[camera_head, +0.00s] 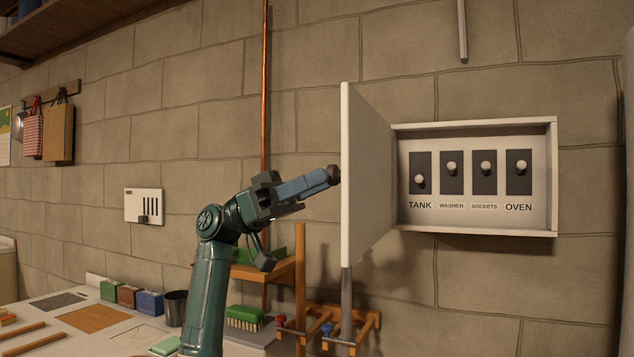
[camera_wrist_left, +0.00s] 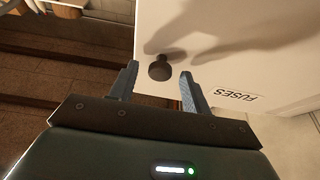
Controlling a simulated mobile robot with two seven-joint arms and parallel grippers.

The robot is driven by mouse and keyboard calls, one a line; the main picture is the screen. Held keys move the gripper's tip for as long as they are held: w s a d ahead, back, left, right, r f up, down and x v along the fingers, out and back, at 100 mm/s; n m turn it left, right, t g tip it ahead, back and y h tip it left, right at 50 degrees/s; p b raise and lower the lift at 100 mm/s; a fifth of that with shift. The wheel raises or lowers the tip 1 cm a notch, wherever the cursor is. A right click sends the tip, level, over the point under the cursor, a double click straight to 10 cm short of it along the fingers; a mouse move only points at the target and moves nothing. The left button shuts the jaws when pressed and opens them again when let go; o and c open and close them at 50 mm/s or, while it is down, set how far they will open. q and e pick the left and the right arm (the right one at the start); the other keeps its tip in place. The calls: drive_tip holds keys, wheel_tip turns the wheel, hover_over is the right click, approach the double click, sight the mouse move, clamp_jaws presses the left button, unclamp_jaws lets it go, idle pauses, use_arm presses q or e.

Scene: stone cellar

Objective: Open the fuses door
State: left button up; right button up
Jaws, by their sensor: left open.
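The white fuses door (camera_head: 362,165) stands swung out to the left of the fuse box (camera_head: 555,180), roughly square to the wall. The box shows four switches behind it, labelled tank, washer, sockets and oven. My left gripper (camera_head: 326,178) is at the door's outer face, beside the dark round knob (camera_head: 334,173). In the left wrist view the door (camera_wrist_left: 260,45) carries the word FUSES, and the knob (camera_wrist_left: 160,68) lies between the tips of my two spread fingers (camera_wrist_left: 158,75). I see gaps between the fingers and the knob. My right gripper is not in view.
A copper pipe (camera_head: 264,80) runs up the wall behind my left arm. Below are a wooden rack (camera_head: 345,325), a green brush (camera_head: 244,317), a dark cup (camera_head: 176,307) and small boxes (camera_head: 149,302) on the worktop.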

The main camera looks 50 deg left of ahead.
use_arm(q)
drive_tip(key=shift+a, duration=0.1)
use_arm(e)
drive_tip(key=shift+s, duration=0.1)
use_arm(q)
drive_tip(key=b+v, duration=0.2)
drive_tip(key=v, duration=1.1)
drive_tip(key=shift+b, duration=0.3)
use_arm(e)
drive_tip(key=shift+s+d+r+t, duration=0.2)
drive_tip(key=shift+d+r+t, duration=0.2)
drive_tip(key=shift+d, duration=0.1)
